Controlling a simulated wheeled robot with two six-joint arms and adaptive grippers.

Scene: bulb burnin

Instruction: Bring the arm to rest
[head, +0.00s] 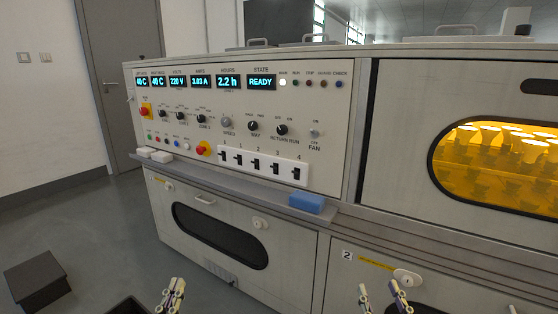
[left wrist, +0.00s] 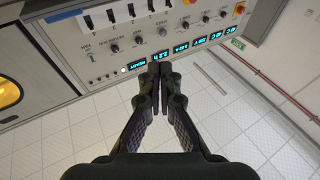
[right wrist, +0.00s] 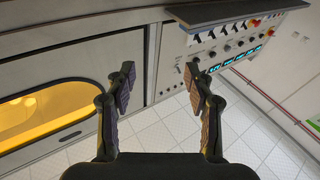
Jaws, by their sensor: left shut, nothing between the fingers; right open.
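My left gripper (head: 172,294) is at the bottom of the head view, in front of the lower cabinet and apart from it. In the left wrist view (left wrist: 160,70) its fingers meet with nothing between them. My right gripper (head: 382,292) is at the bottom right of the head view, in front of the lower part of the machine. In the right wrist view (right wrist: 160,80) its fingers stand wide apart and empty. The control panel (head: 240,115) shows lit displays, one reading READY (head: 261,82).
A blue block (head: 307,204) lies on the ledge (head: 245,188) under the panel, with pale blocks (head: 155,156) at its left end. An amber window (head: 495,165) glows at the right. A dark box (head: 36,280) stands on the floor at left. The floor (head: 100,225) between is clear.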

